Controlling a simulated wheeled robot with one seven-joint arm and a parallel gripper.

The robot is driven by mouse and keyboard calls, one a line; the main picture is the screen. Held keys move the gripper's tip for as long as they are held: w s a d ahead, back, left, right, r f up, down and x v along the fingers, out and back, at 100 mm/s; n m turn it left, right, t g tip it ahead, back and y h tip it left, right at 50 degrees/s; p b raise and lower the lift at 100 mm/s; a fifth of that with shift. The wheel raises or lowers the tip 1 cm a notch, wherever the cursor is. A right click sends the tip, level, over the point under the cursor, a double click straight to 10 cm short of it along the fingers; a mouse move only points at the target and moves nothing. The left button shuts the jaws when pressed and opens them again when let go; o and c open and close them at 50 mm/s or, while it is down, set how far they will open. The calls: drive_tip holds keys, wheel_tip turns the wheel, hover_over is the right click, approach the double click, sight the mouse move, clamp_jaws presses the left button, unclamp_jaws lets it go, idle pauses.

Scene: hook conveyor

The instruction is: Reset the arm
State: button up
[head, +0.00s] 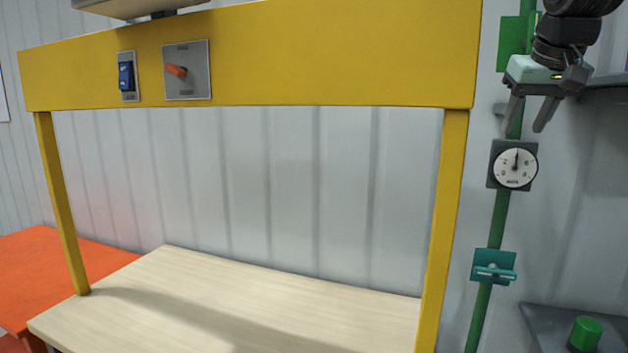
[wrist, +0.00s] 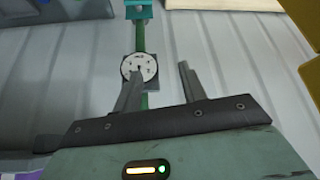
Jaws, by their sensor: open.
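My gripper (head: 526,112) is at the upper right of the head view, in front of the green vertical pole (head: 500,222) and just above a round white dial gauge (head: 515,167). Its two fingers are apart, pointing down, with nothing between them. In the wrist view my gripper (wrist: 158,82) also shows its fingers spread and empty. The gauge (wrist: 139,67) shows there behind the left finger, which hides part of it.
A yellow frame (head: 300,55) carries a blue switch (head: 126,76) and an orange-handled selector (head: 177,71). It stands over a pale wooden table (head: 230,305). A teal bracket (head: 494,266) sits lower on the pole. A green cylinder (head: 585,334) stands at lower right.

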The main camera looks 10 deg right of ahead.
drive_tip(key=s+a+f+n+g+y, duration=0.1)
drive_tip(key=s+a+f, duration=0.15)
drive_tip(key=f, duration=0.65)
drive_tip(key=s+a+f, duration=0.1)
drive_tip(key=a+f, duration=0.2)
drive_tip(key=f, duration=0.6)
drive_tip(key=s+a+f+n+g, duration=0.1)
drive_tip(key=s+a+f, duration=0.1)
drive_tip(key=s+f, duration=0.5)
drive_tip(key=s+a+f+g, duration=0.1)
drive_tip(key=s+a+f, duration=0.2)
drive_tip(key=s+f, duration=0.45)
drive_tip(key=s+a+f+n+g+b, duration=0.1)
drive_tip(key=s+a+f+n+b, duration=0.1)
drive_tip(key=a, duration=0.4)
drive_tip(key=s+a+f+n+g+b, duration=0.1)
drive_tip(key=s+a+f+n+b, duration=0.2)
drive_tip(key=s+a+b, duration=0.1)
drive_tip(key=s+a+f+n+y+b, duration=0.1)
drive_tip(key=s+a+f+n+b, duration=0.2)
drive_tip(key=a, duration=0.5)
drive_tip(key=shift+s+g, duration=0.4)
drive_tip(key=shift+s, duration=0.4)
